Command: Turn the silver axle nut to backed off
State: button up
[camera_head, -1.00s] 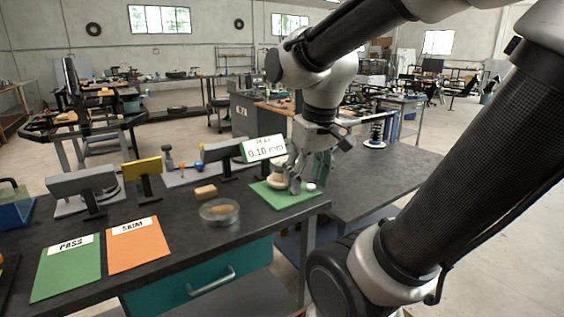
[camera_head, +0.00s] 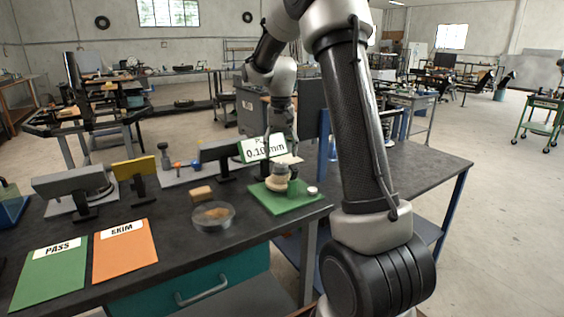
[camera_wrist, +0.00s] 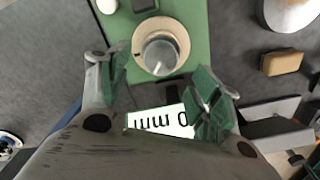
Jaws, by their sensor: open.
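The silver axle nut (camera_wrist: 161,55) is a grey round cap with a pale line on its top, in the wrist view. It sits in the cream hub (camera_wrist: 140,40) on the green mat (camera_wrist: 195,25). In the head view the nut (camera_head: 281,171) stands on top of the hub (camera_head: 276,183). My gripper (camera_wrist: 163,78) is open and empty, its green-padded fingers spread either side of the hub's near edge in the wrist view. In the head view my gripper (camera_head: 282,142) hangs above the hub, clear of it.
A sign (camera_head: 258,149) reading 0.10 mm stands just behind the hub. The bench's right part (camera_head: 430,170) is clear.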

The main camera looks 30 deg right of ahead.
aim_at(281, 164)
jog(key=shift+f, duration=2.35)
jog(key=c, duration=1)
